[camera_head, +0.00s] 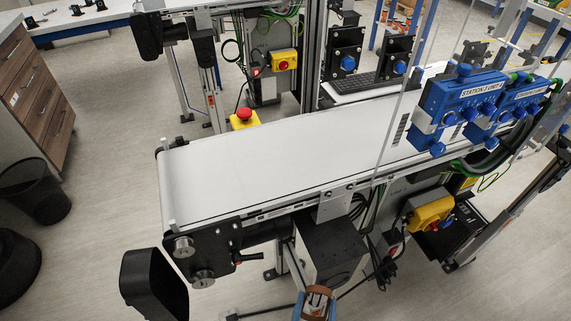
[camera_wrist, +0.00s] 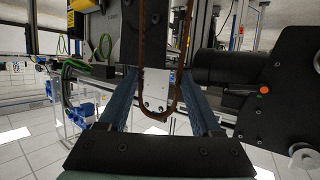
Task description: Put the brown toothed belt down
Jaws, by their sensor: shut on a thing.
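The brown toothed belt (camera_wrist: 141,45) shows in the wrist view as a narrow loop, its two strands running up out of the picture and its rounded end between my fingers. My gripper (camera_wrist: 158,85) has its two blue fingers on either side of the loop and is shut on the belt. In the head view my gripper (camera_head: 315,306) is at the bottom edge, with a brown piece of the belt (camera_head: 319,290) at it. It is in front of the conveyor's near side, below the black box. The rest of the belt is hidden or out of view.
The white conveyor surface (camera_head: 270,160) is long and bare at its left end. Blue station units (camera_head: 465,105) stand over its right part. A black motor housing (camera_head: 330,250) and a yellow switch box (camera_head: 430,214) are on the near side. A red emergency button (camera_head: 244,115) stands behind.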

